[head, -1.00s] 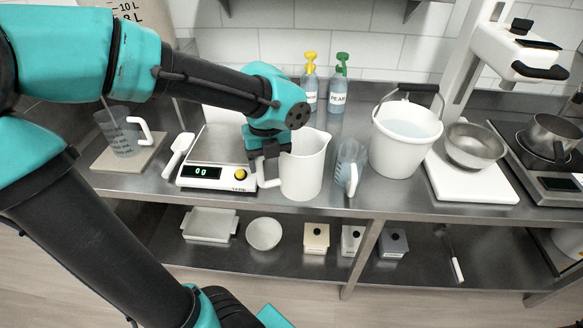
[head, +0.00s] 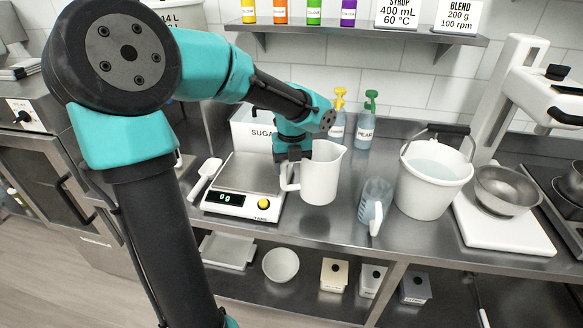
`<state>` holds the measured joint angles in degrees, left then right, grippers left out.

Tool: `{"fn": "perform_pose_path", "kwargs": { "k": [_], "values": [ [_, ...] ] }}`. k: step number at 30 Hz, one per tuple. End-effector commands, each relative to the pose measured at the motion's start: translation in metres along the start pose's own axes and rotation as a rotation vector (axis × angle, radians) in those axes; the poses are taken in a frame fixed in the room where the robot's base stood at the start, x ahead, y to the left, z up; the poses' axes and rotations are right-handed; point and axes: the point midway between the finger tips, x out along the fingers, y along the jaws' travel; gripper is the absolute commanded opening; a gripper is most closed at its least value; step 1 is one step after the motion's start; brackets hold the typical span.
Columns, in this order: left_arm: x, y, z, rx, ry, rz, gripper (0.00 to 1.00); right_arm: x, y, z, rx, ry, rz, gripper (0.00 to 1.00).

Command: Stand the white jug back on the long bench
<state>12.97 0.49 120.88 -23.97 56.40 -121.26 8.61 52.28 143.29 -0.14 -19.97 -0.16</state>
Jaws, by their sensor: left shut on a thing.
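My left gripper (head: 292,166) comes down from above and is shut on the jug's handle. The fingertips are partly hidden behind the gripper body and the handle. I cannot tell whether the jug's base touches the bench or hangs just above it. My right gripper is not in view.
The scale (head: 237,198) reads 0 g, with a white scoop (head: 205,178) at its left. Soap-type pump bottles (head: 366,128) stand behind. Bare bench lies in front of the jug.

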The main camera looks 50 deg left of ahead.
Motion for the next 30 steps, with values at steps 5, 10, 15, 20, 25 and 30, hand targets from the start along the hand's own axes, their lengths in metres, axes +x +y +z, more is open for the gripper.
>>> {"fn": "perform_pose_path", "kwargs": {
  "k": [5,10,15,20,25,30],
  "values": [
    [0.003,-0.004,0.029,-0.003,-0.001,0.000,0.28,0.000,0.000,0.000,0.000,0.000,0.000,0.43],
    [0.003,-0.006,0.035,0.001,-0.001,-0.001,0.28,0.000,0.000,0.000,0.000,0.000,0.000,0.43],
    [0.003,-0.006,0.034,0.000,-0.001,-0.001,0.28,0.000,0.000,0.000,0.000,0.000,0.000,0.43],
    [0.004,-0.006,0.041,-0.001,-0.001,0.000,0.28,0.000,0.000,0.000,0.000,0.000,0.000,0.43],
    [0.026,-0.006,0.043,0.000,0.003,0.002,0.28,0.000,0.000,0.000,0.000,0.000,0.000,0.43],
    [0.039,-0.007,0.043,0.000,-0.001,0.000,0.28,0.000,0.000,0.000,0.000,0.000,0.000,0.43]
  ]
}}
